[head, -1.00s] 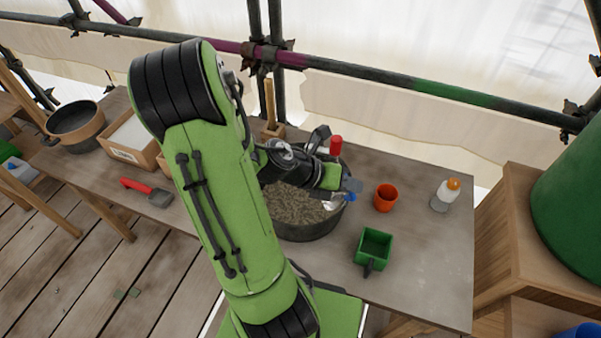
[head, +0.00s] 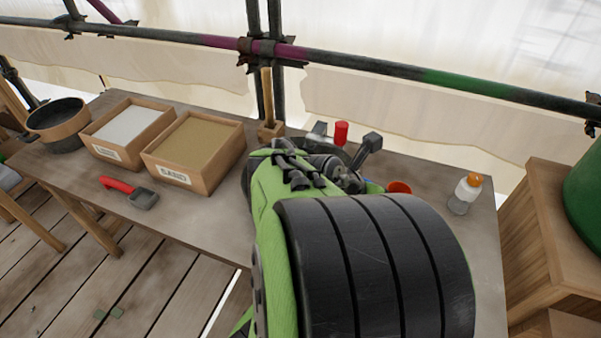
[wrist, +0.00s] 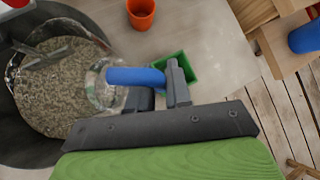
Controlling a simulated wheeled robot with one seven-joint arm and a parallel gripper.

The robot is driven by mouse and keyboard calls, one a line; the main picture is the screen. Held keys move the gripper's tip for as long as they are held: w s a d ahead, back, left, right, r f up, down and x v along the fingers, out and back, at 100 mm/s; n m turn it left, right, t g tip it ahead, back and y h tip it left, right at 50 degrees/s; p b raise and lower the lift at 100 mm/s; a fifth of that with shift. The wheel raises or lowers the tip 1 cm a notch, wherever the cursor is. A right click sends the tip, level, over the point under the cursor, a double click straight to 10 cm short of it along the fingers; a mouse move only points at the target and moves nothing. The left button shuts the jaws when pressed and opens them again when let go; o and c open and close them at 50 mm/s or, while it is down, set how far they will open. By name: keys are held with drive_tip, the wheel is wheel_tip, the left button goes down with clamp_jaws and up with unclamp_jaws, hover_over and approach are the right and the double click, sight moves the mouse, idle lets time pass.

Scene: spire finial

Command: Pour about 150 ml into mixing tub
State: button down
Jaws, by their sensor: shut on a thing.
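The mixing tub (wrist: 30,148) is a dark round tub at the left of the wrist view, holding a grey-brown grainy mix. My gripper (wrist: 165,84) is shut on the blue handle of a clear jug (wrist: 104,88). The jug is over or beside the tub's right side in the wrist view. I cannot tell its height, its tilt or how much is in it. A grey, flat thing (wrist: 45,57) shows against the mix. My arm hides the gripper and jug in the head view.
A bottle with an orange cap (head: 466,192) stands at the right. A sand box (head: 208,178), a white-filled box (head: 128,148) and a red-handled trowel (head: 130,192) are left. A red cylinder (head: 341,132) stands behind.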

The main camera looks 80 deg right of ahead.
drive_tip(key=shift+s+a+f+m+t+h+b, duration=0.45)
drive_tip(key=shift+s+t+b, duration=0.25)
drive_tip(key=shift+b, duration=0.4)
drive_tip(key=shift+s+a+f+m+t+h+b, duration=0.15)
drive_tip(key=shift+m+t+h+b, duration=0.1)
drive_tip(key=shift+t+h+b, duration=0.15)
